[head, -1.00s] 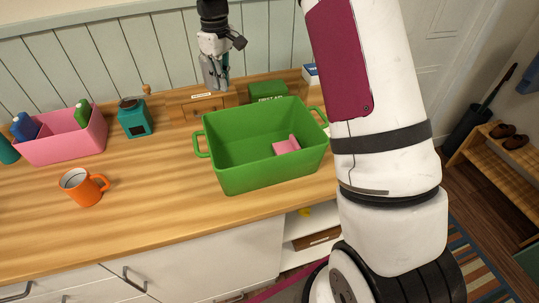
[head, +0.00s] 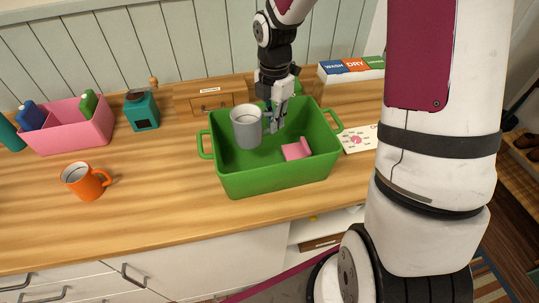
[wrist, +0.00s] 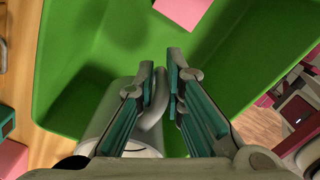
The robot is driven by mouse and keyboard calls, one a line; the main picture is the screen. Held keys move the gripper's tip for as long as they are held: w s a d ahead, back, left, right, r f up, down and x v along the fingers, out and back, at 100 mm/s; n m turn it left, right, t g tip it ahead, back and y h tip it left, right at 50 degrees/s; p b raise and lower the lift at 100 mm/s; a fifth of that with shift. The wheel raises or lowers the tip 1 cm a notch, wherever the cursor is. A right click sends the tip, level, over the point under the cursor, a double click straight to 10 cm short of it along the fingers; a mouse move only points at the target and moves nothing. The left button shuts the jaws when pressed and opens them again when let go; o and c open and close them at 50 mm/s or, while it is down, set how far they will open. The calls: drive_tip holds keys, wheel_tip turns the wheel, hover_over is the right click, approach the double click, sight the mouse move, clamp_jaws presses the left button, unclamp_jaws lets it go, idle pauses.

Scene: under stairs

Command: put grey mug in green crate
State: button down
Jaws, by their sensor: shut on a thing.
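The grey mug (head: 246,128) is held upright over the left part of the green crate (head: 270,182) in the head view. My gripper (head: 275,127) is shut on the mug's handle, on the mug's right side. In the wrist view the fingertips (wrist: 170,85) close around the handle, and part of the grey mug (wrist: 122,128) shows below left. The green crate (wrist: 75,60) fills most of that view beneath. I cannot tell whether the mug touches the crate floor.
A pink block (head: 296,150) lies inside the crate at the right. An orange mug (head: 84,181), a pink bin (head: 75,135) and a teal box (head: 142,110) stand to the left. A wooden drawer box (head: 208,97) is behind.

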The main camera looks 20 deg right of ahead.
drive_tip(key=shift+s+f, duration=0.15)
drive_tip(key=shift+f, duration=4.9)
drive_tip(key=shift+f, duration=0.1)
drive_tip(key=c, duration=1.7)
unclamp_jaws()
